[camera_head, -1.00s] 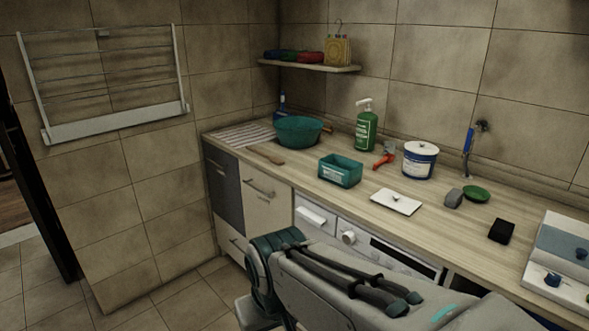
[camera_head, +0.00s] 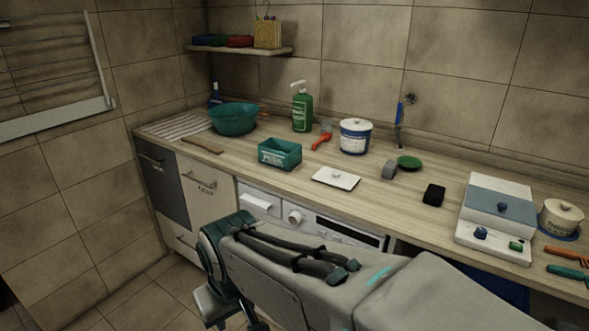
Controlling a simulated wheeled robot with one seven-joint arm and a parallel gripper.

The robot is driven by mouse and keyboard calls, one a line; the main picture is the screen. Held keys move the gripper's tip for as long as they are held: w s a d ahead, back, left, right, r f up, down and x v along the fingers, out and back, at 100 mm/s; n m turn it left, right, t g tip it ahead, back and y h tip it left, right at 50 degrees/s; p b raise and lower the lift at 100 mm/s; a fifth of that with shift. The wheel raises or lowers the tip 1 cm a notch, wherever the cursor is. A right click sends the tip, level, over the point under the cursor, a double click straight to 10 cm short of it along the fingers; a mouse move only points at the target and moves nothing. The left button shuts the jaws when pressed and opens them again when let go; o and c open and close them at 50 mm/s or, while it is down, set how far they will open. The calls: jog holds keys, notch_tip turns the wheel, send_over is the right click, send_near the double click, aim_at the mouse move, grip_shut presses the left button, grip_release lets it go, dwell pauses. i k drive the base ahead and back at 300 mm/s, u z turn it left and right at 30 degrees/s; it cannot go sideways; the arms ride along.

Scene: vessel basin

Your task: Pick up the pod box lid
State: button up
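A flat white lid with a small knob (camera_head: 335,178) lies on the wooden counter near its front edge; it looks like the pod box lid. An open teal box with a pale label (camera_head: 280,154) stands just left of it and behind it. The lid lies apart from the box, flat on the counter. My arm crosses the lower part of the view in front of the counter, below the lid. The fingers of my gripper do not show, so nothing can be seen in its hold.
A teal basin (camera_head: 233,119), green pump bottle (camera_head: 302,107), red-orange tool (camera_head: 321,140) and white-blue canister (camera_head: 355,136) stand behind. A grey block (camera_head: 389,170), green dish (camera_head: 409,162), black block (camera_head: 433,194) and white-blue device (camera_head: 497,216) lie to the right. Bare counter surrounds the lid.

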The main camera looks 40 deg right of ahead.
aim_at(345, 182)
jog(key=z, duration=0.55)
jog(key=k, duration=0.15)
jog(key=z, duration=0.9)
jog(key=i, duration=0.25)
jog(key=u, duration=0.1)
jog(key=k, duration=1.2)
jog(key=u, duration=0.55)
jog(key=i, duration=0.45)
jog(key=u, duration=0.55)
jog(key=i, duration=1.2)
jog(key=z, duration=0.65)
jog(key=i, duration=0.75)
jog(key=z, duration=0.9)
